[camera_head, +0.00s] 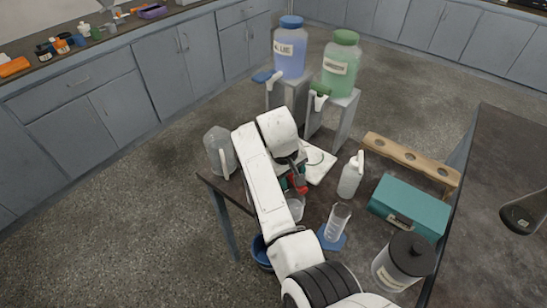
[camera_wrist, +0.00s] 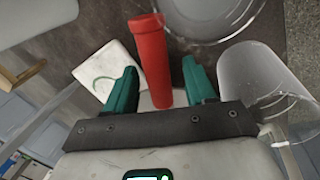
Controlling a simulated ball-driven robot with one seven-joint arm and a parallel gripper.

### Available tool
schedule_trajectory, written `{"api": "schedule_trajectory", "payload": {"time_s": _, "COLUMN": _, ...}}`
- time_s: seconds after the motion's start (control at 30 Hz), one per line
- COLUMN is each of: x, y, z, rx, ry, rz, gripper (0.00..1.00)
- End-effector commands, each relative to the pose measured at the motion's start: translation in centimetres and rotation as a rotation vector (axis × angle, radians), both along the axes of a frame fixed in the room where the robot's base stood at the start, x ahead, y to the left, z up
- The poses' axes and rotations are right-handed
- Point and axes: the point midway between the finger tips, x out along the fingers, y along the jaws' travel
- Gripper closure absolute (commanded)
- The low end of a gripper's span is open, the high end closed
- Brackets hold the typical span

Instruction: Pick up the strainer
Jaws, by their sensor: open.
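A red handle (camera_wrist: 150,45) stands out in the wrist view, and I take it to be the strainer's; no mesh can be made out. My gripper (camera_wrist: 160,75) is open, with one teal finger on each side of the handle's near end. I see a gap on both sides, so the fingers do not appear to grip it. In the head view, a bit of red (camera_head: 299,185) shows at my gripper (camera_head: 292,178), low over the dark table (camera_head: 318,205). My arm hides much of that spot.
A clear beaker (camera_wrist: 262,75) is close right of the fingers, and a clear round vessel (camera_wrist: 212,12) lies beyond. A white square pad (camera_wrist: 105,68) is to the left. A spray bottle (camera_head: 350,178), a cylinder (camera_head: 337,222) and a teal box (camera_head: 410,205) stand to the right.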

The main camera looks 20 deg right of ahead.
Motion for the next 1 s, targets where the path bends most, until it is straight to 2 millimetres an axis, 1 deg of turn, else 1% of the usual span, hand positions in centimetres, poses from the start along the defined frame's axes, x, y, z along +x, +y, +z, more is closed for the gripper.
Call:
{"api": "schedule_trajectory", "payload": {"time_s": 0.17, "x": 0.0, "y": -0.03, "z": -0.06, "rx": 0.0, "ry": 0.0, "rz": -0.001, "gripper": 0.45}}
{"api": "schedule_trajectory", "payload": {"time_s": 0.2, "x": 0.0, "y": -0.02, "z": -0.05, "rx": 0.0, "ry": 0.0, "rz": -0.001, "gripper": 0.47}}
{"api": "schedule_trajectory", "payload": {"time_s": 0.7, "x": -0.02, "y": -0.02, "z": -0.02, "rx": 0.0, "ry": 0.001, "rz": 0.0, "gripper": 0.95}}
{"api": "schedule_trajectory", "payload": {"time_s": 0.77, "x": -0.02, "y": -0.02, "z": -0.02, "rx": 0.0, "ry": 0.001, "rz": 0.0, "gripper": 1.0}}
{"api": "schedule_trajectory", "payload": {"time_s": 1.0, "x": 0.02, "y": -0.01, "z": 0.06, "rx": 0.0, "ry": -0.001, "rz": -0.001, "gripper": 1.0}}
